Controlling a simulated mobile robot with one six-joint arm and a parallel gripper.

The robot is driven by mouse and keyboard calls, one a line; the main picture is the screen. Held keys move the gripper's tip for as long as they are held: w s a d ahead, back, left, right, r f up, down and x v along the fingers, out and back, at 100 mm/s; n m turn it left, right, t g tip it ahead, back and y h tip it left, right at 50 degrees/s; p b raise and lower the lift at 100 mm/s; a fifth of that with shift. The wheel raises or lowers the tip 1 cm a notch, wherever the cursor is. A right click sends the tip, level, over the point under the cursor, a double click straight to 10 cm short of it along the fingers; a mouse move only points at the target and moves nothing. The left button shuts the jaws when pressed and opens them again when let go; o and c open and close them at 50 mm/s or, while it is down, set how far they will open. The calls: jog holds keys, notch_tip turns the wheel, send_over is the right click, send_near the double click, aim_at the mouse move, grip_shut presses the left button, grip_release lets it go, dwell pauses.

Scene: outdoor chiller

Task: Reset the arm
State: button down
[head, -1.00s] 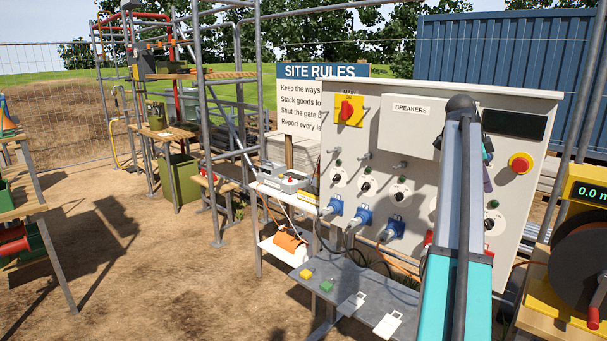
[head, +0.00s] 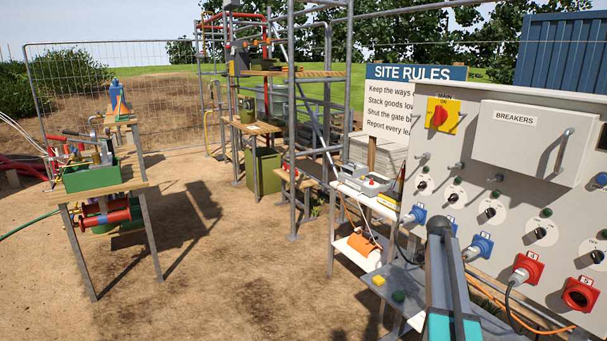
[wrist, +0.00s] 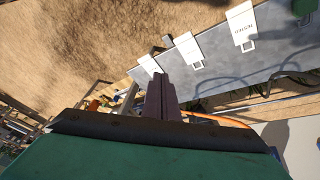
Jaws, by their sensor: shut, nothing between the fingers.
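My gripper (wrist: 159,84) shows in the wrist view with its two dark fingers together and nothing between them. It points out over the edge of a grey shelf (wrist: 215,62) with white tags (wrist: 186,48) on it, and bare ground lies beyond. I cannot tell whether the fingers touch anything. In the head view my arm (head: 450,285) rises from the bottom edge in front of the panel, and the gripper itself is not visible there.
A breaker panel (head: 470,150) with sockets and plugs stands at the right. A workbench (head: 102,190) with a green tool tray stands left. Open dirt (head: 225,270) lies between.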

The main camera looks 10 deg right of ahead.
jog(key=s+a+f+n+g+y, duration=0.1)
jog(key=s+a+f+n, duration=0.3)
jog(key=a+f, duration=0.95)
jog(key=s+a+f+n+g, duration=0.1)
jog(key=s+a+f+n, duration=0.3)
jog(key=a+f, duration=0.9)
jog(key=s+a+f+n, duration=0.4)
jog(key=s+a, duration=0.2)
jog(key=s, duration=0.3)
jog(key=s+a+f+n+y, duration=0.1)
jog(key=s+a+f+n, duration=0.4)
jog(key=s, duration=0.4)
jog(key=s+a+f+n+y, duration=0.1)
jog(key=s+a+f+n, duration=0.4)
jog(key=s+a, duration=0.2)
jog(key=s, duration=0.2)
jog(key=shift+s+g, duration=0.35)
jog(key=shift+g, duration=0.05)
